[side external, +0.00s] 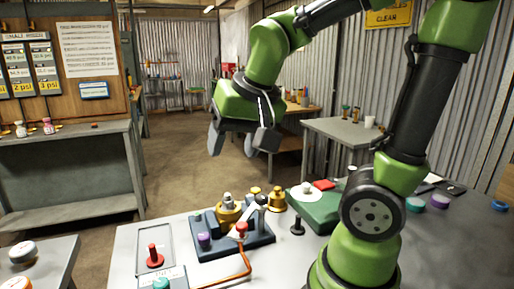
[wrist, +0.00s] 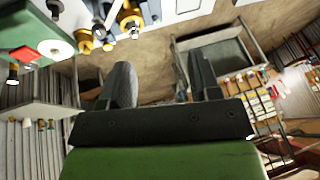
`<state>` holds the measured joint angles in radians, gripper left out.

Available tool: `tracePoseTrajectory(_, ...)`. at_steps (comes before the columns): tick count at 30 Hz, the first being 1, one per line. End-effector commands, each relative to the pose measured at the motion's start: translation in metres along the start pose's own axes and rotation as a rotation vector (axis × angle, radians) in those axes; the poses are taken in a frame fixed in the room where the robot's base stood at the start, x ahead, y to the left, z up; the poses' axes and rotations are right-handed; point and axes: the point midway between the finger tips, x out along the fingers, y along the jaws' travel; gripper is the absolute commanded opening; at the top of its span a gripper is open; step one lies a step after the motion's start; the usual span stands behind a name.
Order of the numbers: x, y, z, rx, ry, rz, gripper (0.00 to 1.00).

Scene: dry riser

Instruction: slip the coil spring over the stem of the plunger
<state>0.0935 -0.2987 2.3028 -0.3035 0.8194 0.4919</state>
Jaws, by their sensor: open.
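My gripper (side external: 233,143) is open and empty, high above the far edge of the table in the side view. Its two fingers stand apart in the wrist view (wrist: 163,80), with nothing between them. A brass fitting (side external: 229,214) with a grey upright part on top stands at the dark blue fixture block (side external: 234,239), well below my gripper. A small black upright piece with a wide foot (side external: 297,226) stands right of the block. I cannot tell which part is the plunger's stem. I cannot make out the coil spring for sure in either view.
A brass piece (side external: 277,200) stands behind the block. A green case (side external: 318,213) with a white disc (side external: 305,189) lies near my arm's base. Air around my gripper is free.

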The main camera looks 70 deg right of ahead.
Motion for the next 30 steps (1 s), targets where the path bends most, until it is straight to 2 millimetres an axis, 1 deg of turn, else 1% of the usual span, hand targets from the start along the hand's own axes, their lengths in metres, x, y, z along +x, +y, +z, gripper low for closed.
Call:
tracePoseTrajectory(1, -0.015, -0.002, 0.015, -0.058, 0.008, -0.07, 0.57)
tracePoseTrajectory(3, -0.029, -0.003, 0.034, -0.137, 0.011, -0.15, 0.57)
tracePoseTrajectory(6, -0.042, -0.004, 0.055, -0.228, 0.021, -0.245, 0.57)
tracePoseTrajectory(9, -0.049, -0.004, 0.068, -0.288, 0.028, -0.304, 0.57)
tracePoseTrajectory(13, -0.052, -0.004, 0.074, -0.318, 0.033, -0.333, 0.57)
tracePoseTrajectory(30, -0.052, -0.005, 0.073, -0.318, 0.034, -0.332, 0.57)
